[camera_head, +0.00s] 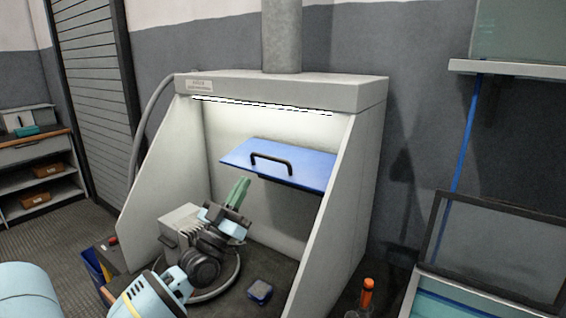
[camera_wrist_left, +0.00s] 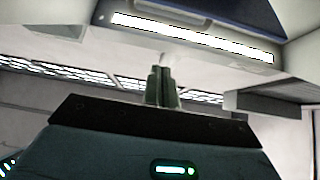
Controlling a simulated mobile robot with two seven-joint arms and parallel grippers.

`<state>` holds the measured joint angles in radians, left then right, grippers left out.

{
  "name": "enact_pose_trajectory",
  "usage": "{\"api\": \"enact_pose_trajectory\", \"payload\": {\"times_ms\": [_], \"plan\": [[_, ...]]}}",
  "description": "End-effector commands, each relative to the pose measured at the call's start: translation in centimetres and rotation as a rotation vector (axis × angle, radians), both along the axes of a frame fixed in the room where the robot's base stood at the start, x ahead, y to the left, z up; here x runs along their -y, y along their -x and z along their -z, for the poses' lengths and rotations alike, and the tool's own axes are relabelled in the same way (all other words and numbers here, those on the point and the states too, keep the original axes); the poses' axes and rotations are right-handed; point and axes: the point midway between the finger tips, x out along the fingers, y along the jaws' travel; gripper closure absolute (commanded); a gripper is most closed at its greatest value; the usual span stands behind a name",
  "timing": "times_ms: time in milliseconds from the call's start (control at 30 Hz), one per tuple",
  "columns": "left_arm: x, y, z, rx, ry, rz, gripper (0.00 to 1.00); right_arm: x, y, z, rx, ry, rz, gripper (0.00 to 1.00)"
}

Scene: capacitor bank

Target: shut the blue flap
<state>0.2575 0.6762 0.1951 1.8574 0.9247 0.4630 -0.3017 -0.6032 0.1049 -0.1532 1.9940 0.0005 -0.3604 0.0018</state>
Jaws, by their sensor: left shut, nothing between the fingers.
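The blue flap (camera_head: 290,160) is a flat panel with a black handle (camera_head: 271,162) on its face. It stands out, tilted, from inside the grey hood. My left gripper (camera_head: 239,190) is just below and left of the flap, pointing up, shut with nothing in it. In the head view there appears to be a small gap between its green fingertips and the flap; I cannot tell the depth. In the left wrist view the fingers (camera_wrist_left: 162,86) are together, below a lit strip, and a dark blue edge (camera_wrist_left: 210,12) shows at the top. My right gripper is not in view.
The hood's side walls (camera_head: 160,165) flank the working space, with a light strip (camera_head: 262,104) above. A grey box (camera_head: 184,222) stands behind my left arm. A small dark blue object (camera_head: 260,291) lies on the hood floor. An orange-handled tool (camera_head: 367,294) stands right of the hood.

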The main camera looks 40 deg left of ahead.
Motion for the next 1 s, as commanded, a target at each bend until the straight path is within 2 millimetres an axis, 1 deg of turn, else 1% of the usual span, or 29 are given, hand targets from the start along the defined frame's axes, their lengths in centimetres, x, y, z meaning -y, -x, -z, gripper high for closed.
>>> {"api": "enact_pose_trajectory", "payload": {"times_ms": [67,233,367,467,633,933,967,1000], "plan": [[-0.4,0.1,-0.8,0.022,0.004,-0.005,1.00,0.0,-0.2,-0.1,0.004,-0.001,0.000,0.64],[-0.5,0.0,-1.0,0.026,0.005,-0.006,1.00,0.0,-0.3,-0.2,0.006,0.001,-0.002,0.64],[-0.5,-0.6,-1.8,0.029,0.003,-0.006,1.00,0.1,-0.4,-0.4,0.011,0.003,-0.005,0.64],[-0.6,-1.6,-3.0,0.032,0.003,-0.006,1.00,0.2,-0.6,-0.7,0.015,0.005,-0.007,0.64],[-0.9,-3.8,-5.1,0.032,0.003,-0.006,1.00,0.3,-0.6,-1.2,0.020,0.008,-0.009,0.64],[-1.3,-7.4,-8.2,0.029,0.003,-0.006,1.00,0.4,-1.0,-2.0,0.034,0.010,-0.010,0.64],[-1.2,-7.7,-6.9,0.018,0.003,-0.006,1.00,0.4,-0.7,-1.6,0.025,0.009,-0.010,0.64],[-1.3,-7.9,-6.1,0.016,0.002,-0.007,1.00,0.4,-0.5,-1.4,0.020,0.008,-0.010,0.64]]}}
